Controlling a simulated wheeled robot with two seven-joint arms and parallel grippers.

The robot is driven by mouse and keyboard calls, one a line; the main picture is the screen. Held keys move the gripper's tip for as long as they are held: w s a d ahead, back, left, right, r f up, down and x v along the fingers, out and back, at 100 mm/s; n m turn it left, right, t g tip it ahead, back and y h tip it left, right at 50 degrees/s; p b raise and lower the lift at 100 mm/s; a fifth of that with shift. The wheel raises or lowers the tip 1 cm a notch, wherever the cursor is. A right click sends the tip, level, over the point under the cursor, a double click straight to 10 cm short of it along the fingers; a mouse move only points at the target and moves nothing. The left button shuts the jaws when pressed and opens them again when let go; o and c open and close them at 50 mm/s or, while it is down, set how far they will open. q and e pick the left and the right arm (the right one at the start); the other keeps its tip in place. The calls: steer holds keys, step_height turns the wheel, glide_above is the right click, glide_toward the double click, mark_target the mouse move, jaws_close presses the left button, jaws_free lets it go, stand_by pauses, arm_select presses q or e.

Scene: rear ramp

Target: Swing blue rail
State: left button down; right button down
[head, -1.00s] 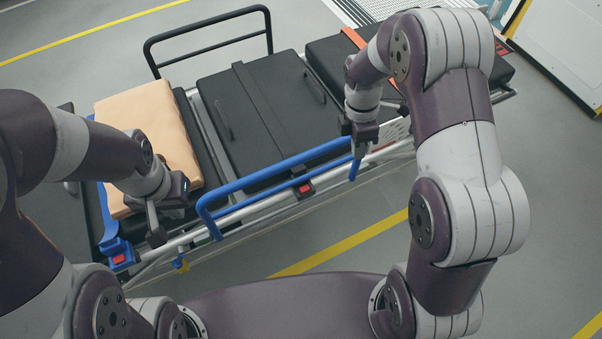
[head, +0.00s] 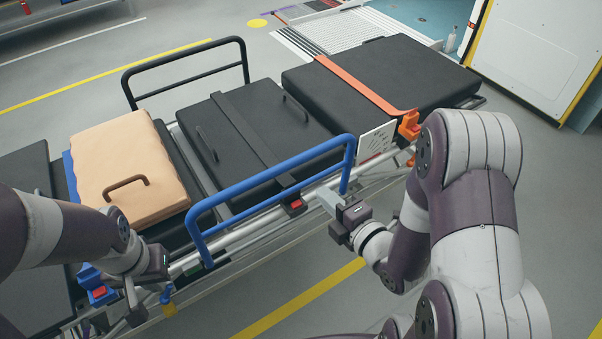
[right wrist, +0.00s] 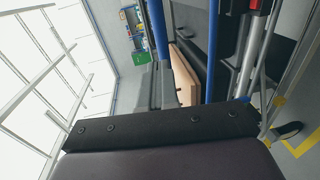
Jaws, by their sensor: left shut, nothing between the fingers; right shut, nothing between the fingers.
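The blue rail (head: 270,172) stands up along the near side of the stretcher, its end posts meeting the silver side bar (head: 240,230). In the right wrist view a blue post (right wrist: 158,30) rises close beyond the dark wrist part. My right gripper (head: 326,198) is shut and empty, just outside the stretcher below the rail's right end; I cannot tell whether it touches the rail. My left gripper (head: 132,300) is shut and empty, low beside the side bar, left of the rail.
The stretcher carries black pads (head: 385,75), an orange strap (head: 365,85) and a tan case (head: 130,165). A black rail (head: 185,65) stands on the far side. A ramp (head: 340,35) lies behind. Grey floor with yellow lines is free in front.

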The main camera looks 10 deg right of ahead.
mark_target(294, 166)
steer(key=x, duration=1)
